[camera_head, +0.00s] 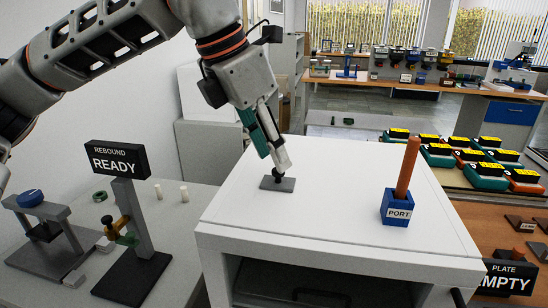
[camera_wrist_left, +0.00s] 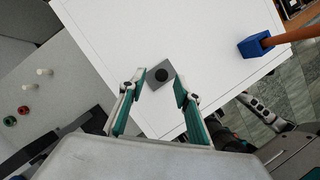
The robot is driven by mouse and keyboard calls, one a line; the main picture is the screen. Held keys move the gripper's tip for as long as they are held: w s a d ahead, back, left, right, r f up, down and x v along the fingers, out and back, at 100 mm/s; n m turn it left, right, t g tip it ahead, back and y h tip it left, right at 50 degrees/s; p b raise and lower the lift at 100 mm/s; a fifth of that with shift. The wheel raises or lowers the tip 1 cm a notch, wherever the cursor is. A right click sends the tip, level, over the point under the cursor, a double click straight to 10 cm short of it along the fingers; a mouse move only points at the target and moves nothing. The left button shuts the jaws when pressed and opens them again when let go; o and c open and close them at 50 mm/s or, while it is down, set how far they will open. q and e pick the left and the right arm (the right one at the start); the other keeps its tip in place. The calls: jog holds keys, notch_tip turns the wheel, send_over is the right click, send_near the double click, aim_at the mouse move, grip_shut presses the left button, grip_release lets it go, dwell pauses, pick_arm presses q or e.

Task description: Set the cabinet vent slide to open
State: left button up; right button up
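The vent slide looks to be a small grey plate (camera_head: 270,185) with a round black knob (camera_head: 279,172), on top of the white cabinet (camera_head: 340,195). In the left wrist view the plate (camera_wrist_left: 153,83) and knob (camera_wrist_left: 161,74) lie on the white top. My left gripper (camera_head: 279,163) reaches down to the knob from above. In the left wrist view its fingers (camera_wrist_left: 159,80) are spread, one on each side of the knob, with gaps showing. The head view hides how close the tips are to it. I cannot read the slide's setting. My right gripper is not identifiable.
A blue PORT block (camera_head: 397,206) with an upright orange rod (camera_head: 407,168) stands right on the cabinet top. A READY sign stand (camera_head: 138,225) and a grey press (camera_head: 45,240) stand on the left bench. The cabinet top between slide and block is clear.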

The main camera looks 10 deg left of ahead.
pick_arm(q)
jog(key=v, duration=0.9)
jog(key=shift+r, duration=0.3)
jog(key=shift+s+a, duration=0.1)
